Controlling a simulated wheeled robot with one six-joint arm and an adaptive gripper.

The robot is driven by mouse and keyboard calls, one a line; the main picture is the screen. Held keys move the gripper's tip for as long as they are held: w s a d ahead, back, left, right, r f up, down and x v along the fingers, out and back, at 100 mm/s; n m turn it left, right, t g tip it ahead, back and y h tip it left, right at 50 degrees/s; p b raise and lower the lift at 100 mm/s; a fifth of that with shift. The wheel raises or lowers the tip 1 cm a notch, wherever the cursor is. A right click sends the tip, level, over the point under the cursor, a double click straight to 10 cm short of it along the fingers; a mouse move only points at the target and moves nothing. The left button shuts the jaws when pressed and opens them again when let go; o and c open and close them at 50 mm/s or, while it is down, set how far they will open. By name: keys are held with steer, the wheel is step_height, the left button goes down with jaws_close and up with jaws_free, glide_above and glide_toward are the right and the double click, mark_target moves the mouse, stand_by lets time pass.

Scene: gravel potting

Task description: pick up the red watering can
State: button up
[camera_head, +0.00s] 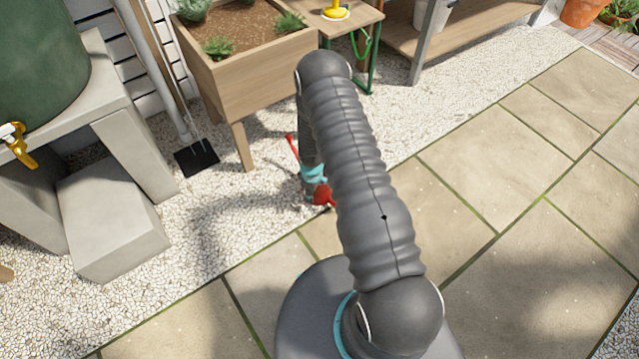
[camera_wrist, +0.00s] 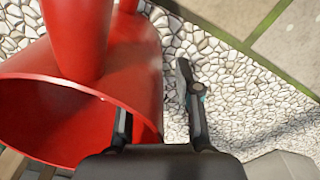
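The red watering can (camera_wrist: 60,125) fills the left of the wrist view, with its wide round opening facing the camera and a thick red part rising from its body. In the head view only small red pieces of the can (camera_head: 322,194) show beside my wrist; my arm hides the rest. My gripper (camera_wrist: 153,88) is open, with its fingers apart. The left finger overlaps the can near its rim, and the right finger is over gravel to the right of the can. I cannot tell whether either finger touches it.
A wooden planter (camera_head: 255,75) stands on the gravel behind the can. A black-bladed tool (camera_head: 197,158) leans to its left. A concrete stand (camera_head: 130,145) is farther left. Paving slabs (camera_head: 485,190) to the right are clear.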

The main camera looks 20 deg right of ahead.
steer(key=shift+f, duration=0.35)
jaws_close()
steer(key=shift+r, duration=0.2)
